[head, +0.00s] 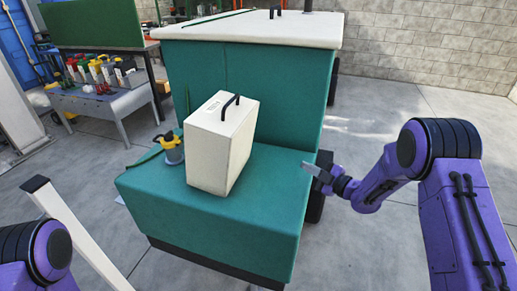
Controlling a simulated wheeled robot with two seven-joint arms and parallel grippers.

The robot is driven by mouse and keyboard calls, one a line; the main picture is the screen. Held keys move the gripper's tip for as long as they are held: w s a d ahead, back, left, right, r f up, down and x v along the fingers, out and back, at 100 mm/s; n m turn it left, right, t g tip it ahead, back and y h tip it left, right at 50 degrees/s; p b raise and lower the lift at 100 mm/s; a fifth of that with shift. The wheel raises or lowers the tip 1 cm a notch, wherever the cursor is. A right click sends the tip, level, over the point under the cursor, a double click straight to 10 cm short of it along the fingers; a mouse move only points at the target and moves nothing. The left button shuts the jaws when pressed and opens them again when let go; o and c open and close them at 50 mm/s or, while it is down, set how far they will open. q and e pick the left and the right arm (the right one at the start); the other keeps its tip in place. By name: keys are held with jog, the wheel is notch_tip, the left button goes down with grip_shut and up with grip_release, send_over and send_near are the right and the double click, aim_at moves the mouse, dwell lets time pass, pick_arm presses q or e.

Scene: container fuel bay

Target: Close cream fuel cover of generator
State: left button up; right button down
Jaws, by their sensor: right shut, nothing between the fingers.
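The green generator (270,212) stands in the middle of the head view, with a low front deck and a taller body behind. A cream, box-like cover (210,140) with a black handle stands upright on the deck. I cannot tell whether it is hinged there. My right gripper (312,172) is shut and empty, just right of the deck's right edge and apart from the cover. Only part of my left arm shows at the lower left; its gripper is out of view.
A yellow and dark fitting (171,148) stands on the deck left of the cover. The taller body has a cream top (250,29) with a black handle. A low table (105,105) with colourful items is at the back left. The concrete floor (400,235) on the right is clear.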

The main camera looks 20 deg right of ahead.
jog(key=s+a+r+n+g+y, duration=0.1)
jog(key=a+r+n+g+y, duration=0.1)
jog(key=a+r+n+y, duration=0.25)
jog(key=a+r+n+g+y, duration=0.1)
jog(key=r+n+g+y, duration=0.15)
jog(key=r+n, duration=0.45)
jog(key=n+y+p, duration=0.1)
jog(key=n+p, duration=0.1)
jog(key=p, duration=0.3)
send_near(243, 127)
jog(key=x, duration=0.5)
jog(key=shift+w+a+r, duration=0.1)
jog(key=shift+a, duration=0.25)
pick_arm(q)
jog(key=shift+s+a+r, duration=0.1)
jog(key=shift+s+r, duration=0.05)
jog(key=shift+r, duration=0.55)
jog(key=shift+s+a+r, duration=0.1)
jog(key=shift+a+r, duration=0.05)
jog(key=shift+r, duration=0.6)
jog(key=shift+s+a+r, duration=0.1)
jog(key=shift+s+r, duration=0.05)
jog(key=shift+r, duration=0.55)
pick_arm(e)
jog(key=shift+w+a, duration=0.25)
jog(key=shift+a, duration=0.3)
pick_arm(q)
jog(key=shift+r, duration=0.1)
